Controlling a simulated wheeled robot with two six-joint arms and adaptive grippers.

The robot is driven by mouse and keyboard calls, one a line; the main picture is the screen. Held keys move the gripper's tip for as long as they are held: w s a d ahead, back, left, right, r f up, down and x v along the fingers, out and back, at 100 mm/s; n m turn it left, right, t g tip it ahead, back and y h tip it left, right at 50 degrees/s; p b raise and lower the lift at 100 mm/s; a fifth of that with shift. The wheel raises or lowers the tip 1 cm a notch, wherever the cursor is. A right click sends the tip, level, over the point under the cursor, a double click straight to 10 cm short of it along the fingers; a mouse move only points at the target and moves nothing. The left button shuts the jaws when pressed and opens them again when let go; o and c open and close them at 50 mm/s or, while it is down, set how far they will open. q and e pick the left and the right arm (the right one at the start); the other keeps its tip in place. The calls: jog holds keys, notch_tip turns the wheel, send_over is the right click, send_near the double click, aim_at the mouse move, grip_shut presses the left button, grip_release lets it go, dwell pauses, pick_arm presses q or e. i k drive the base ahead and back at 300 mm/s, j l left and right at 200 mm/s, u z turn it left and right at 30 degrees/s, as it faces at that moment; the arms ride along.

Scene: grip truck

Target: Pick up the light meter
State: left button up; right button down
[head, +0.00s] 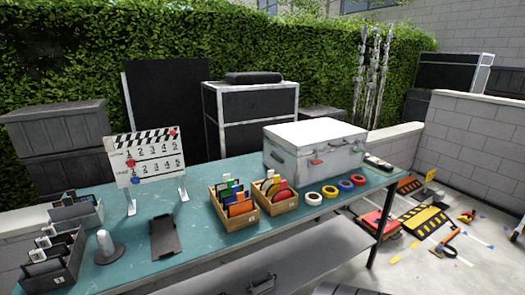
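I cannot tell for certain which thing is the light meter. A small dark handheld device with a pale part (378,163) lies at the right end of the teal table (190,232), just right of the white case. A grey rounded piece on a dark round base (106,244) stands near the table's left front. Neither of my grippers is in view.
The white case (318,150) stands at the table's back right. Two wooden boxes (238,225) (283,208) and several tape rolls (313,198) line the front. A clapperboard (147,158), a clipboard (164,238) and grey bins (55,275) are left. A grey shelf (225,285) runs below.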

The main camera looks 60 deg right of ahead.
aim_at(372, 160)
jog(key=z, duration=3.65)
